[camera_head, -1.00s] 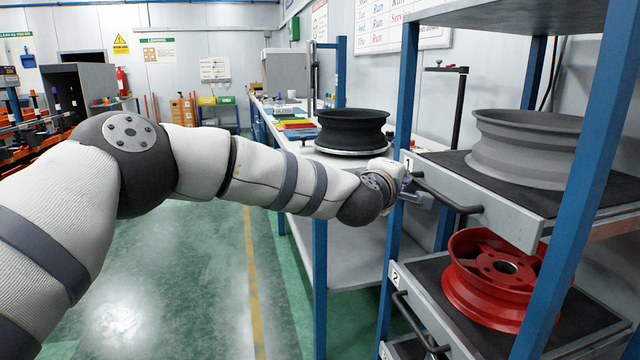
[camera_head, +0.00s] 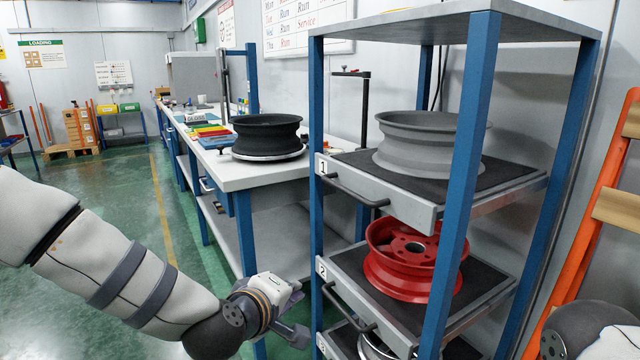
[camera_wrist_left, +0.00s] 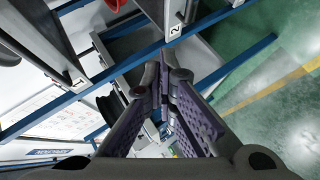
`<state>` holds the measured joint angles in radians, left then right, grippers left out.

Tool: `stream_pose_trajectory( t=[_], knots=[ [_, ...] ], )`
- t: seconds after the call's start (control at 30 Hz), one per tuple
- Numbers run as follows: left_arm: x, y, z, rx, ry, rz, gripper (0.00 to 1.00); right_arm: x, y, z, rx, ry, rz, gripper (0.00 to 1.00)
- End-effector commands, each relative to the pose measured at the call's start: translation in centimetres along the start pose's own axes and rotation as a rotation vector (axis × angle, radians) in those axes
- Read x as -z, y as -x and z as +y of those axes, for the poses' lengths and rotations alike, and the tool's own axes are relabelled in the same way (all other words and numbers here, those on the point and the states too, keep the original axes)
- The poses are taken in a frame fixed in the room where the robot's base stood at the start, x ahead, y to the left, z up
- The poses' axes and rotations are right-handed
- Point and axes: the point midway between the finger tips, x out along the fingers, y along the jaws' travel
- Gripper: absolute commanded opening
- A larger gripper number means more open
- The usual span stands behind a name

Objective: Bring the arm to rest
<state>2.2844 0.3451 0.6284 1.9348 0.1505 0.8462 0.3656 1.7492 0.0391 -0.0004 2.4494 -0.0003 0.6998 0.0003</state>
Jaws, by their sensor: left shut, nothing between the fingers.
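My left arm (camera_head: 140,265) comes in from the left and hangs low in the head view. My left gripper (camera_head: 297,335) is at the lower middle, beside the front left post of the rack and below the workbench top. In the left wrist view its fingers (camera_wrist_left: 163,85) are together with nothing between them. A part of my right arm (camera_head: 585,330) shows at the lower right corner; its gripper is out of view.
A blue-framed rack (camera_head: 456,205) holds a grey wheel (camera_head: 425,145) on shelf 1 and a red wheel (camera_head: 410,265) on shelf 2. A black wheel (camera_head: 266,135) sits on the workbench (camera_head: 235,178). Green floor (camera_head: 120,190) is open at left.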

Motion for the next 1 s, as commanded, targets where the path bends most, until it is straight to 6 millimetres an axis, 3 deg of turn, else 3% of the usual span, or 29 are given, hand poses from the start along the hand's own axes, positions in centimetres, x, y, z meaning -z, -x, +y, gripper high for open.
stream_pose_trajectory(
  t=[0.03, 0.1, 0.17, 0.2, 0.27, 0.3, 0.4, 0.5, 0.6, 0.7, 1.0],
  knots=[
    [-2.5, 0.6, -4.3, 0.079, -0.066, -0.061, 0.00, 0.1, 0.2, 0.0, 0.000, 0.000, 0.006, 0.45],
    [-5.7, 2.2, -10.3, 0.187, -0.163, -0.152, 0.00, 0.2, 0.4, 0.0, 0.001, 0.000, 0.011, 0.45],
    [-8.2, 4.3, -15.4, 0.280, -0.241, -0.237, 0.00, 0.3, 0.5, 0.0, 0.001, 0.000, 0.015, 0.45],
    [-9.7, 6.1, -18.7, 0.339, -0.292, -0.296, 0.00, 0.4, 0.6, 0.0, 0.001, 0.000, 0.018, 0.45],
    [-11.7, 9.2, -23.5, 0.429, -0.367, -0.392, 0.00, 0.5, 0.8, 0.0, 0.001, 0.000, 0.022, 0.45],
    [-12.8, 11.7, -26.4, 0.489, -0.415, -0.458, 0.00, 0.5, 0.9, 0.0, 0.001, 0.000, 0.025, 0.45],
    [-15.0, 18.8, -33.0, 0.631, -0.528, -0.635, 0.00, 0.7, 1.1, 0.0, 0.002, 0.000, 0.033, 0.45],
    [-15.9, 25.9, -37.5, 0.748, -0.618, -0.800, 0.00, 0.8, 1.3, -0.1, 0.002, 0.000, 0.039, 0.45],
    [-16.0, 31.3, -40.0, 0.830, -0.677, -0.926, 0.00, 0.9, 1.5, -0.1, 0.002, 0.000, 0.043, 0.45],
    [-15.9, 34.4, -41.0, 0.873, -0.707, -0.997, 0.00, 0.9, 1.5, -0.1, 0.002, 0.000, 0.045, 0.45],
    [-15.8, 35.2, -41.3, 0.885, -0.715, -1.018, 0.00, 0.9, 1.5, -0.1, 0.002, -0.001, 0.045, 0.45]
  ],
)
